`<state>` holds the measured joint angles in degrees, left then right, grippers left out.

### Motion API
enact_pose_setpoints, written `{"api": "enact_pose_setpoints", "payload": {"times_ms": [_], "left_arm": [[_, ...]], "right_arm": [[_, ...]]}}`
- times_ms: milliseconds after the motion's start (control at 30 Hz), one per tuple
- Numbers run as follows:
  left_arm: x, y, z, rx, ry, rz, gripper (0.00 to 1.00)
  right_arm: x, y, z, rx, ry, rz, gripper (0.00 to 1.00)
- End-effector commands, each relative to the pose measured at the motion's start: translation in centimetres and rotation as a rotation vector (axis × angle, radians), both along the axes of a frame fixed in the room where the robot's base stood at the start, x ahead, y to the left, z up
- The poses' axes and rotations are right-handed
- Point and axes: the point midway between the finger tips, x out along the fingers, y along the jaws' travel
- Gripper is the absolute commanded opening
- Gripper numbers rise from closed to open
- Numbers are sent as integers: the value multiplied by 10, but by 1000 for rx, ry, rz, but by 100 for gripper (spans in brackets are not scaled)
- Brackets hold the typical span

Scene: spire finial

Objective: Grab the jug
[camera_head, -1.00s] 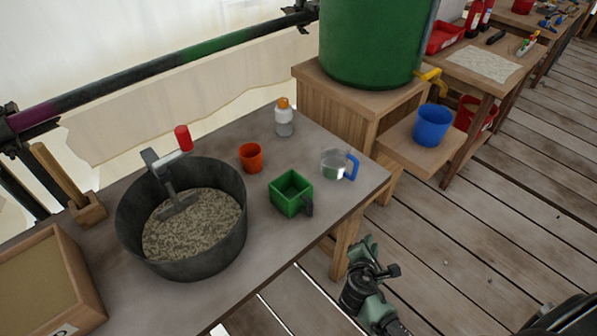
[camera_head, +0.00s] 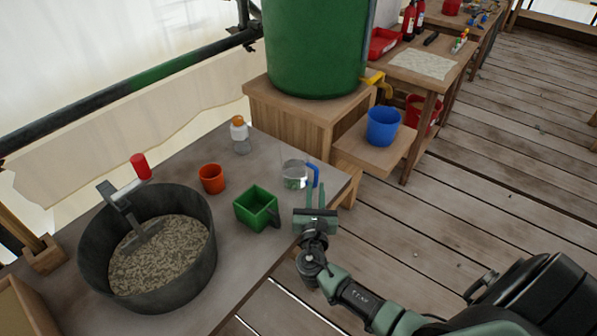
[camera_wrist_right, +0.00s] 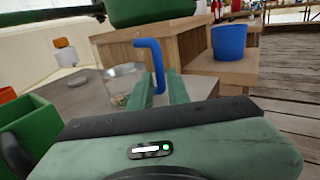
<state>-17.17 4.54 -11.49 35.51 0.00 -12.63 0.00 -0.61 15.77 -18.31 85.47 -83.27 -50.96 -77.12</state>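The jug (camera_head: 293,174) is clear with a blue handle (camera_head: 314,172) and stands upright near the table's right end. It also shows in the right wrist view (camera_wrist_right: 118,84), with its handle (camera_wrist_right: 157,62) toward my gripper. My right gripper (camera_head: 316,190) is open, just in front of the handle. In the wrist view its fingertips (camera_wrist_right: 163,84) stand either side of the handle's line, with a gap between them. I cannot tell whether the handle is between the fingers or just beyond them. My left gripper is not in view.
On the table (camera_head: 262,151) are a green square container (camera_head: 256,208), an orange cup (camera_head: 211,179), a white bottle with an orange cap (camera_head: 240,135) and a dark tub (camera_head: 150,255) of grainy mix. A blue bucket (camera_head: 383,127) stands on a low shelf. The floor at right is open.

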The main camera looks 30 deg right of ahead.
Motion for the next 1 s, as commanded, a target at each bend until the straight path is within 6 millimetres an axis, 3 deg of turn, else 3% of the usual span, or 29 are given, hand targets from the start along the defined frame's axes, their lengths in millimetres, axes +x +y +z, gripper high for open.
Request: {"api": "enact_pose_setpoints", "payload": {"times_ms": [333,567,667,1000], "left_arm": [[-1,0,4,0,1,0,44],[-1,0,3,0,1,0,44],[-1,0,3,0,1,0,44],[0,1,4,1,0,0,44]], "right_arm": [[38,-24,-2,2,0,0,17],[39,-25,-2,4,0,0,17],[39,-25,-2,4,0,0,0],[39,-25,-2,4,0,0,0]]}}
